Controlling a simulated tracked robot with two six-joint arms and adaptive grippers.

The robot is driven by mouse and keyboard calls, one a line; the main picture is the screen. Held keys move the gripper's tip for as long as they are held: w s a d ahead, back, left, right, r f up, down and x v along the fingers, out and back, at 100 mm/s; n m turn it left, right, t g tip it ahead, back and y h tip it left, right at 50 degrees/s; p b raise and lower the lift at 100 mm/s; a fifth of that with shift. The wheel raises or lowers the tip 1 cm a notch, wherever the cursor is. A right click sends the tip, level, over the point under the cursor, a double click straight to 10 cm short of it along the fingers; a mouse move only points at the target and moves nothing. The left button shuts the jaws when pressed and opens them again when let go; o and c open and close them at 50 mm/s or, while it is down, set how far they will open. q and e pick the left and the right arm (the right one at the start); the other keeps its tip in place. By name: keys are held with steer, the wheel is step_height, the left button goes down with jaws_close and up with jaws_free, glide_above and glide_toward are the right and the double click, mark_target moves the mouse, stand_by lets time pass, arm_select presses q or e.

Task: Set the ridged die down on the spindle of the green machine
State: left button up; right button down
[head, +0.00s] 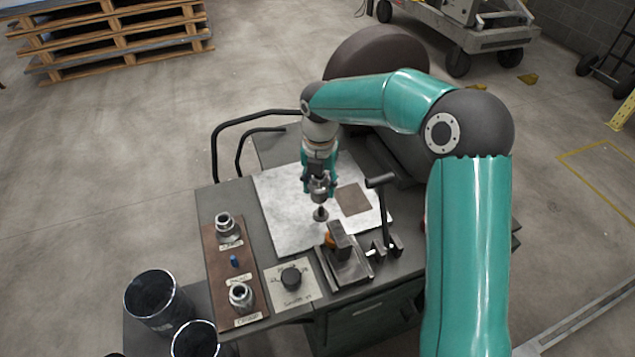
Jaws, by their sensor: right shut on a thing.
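My right gripper (319,178) points down over the white sheet on the bench and is shut on a small silver metal piece, which I take to be the ridged die (320,196). Its ridges are too small to make out. Just below it is a dark upright stub with a round foot (321,214), apparently the spindle. I cannot tell whether the die touches it or hangs above it. The machine (366,309) is a dark green-grey bench cabinet. My left gripper is not in view.
A black knob (291,278) sits on a pale plate. A vise-like block (343,252) and a lever (383,212) stand right of the stub. Black bins (157,299) stand front left.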

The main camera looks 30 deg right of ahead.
steer(key=shift+s+d+f+b, duration=0.1)
steer(key=shift+d+f+b, duration=0.1)
steer(key=shift+f+b, duration=1.75)
steer(key=shift+f, duration=1.15)
steer(key=shift+f, duration=0.2)
steer(key=shift+c, duration=2.4)
jaws_free()
step_height(320, 180, up, 12)
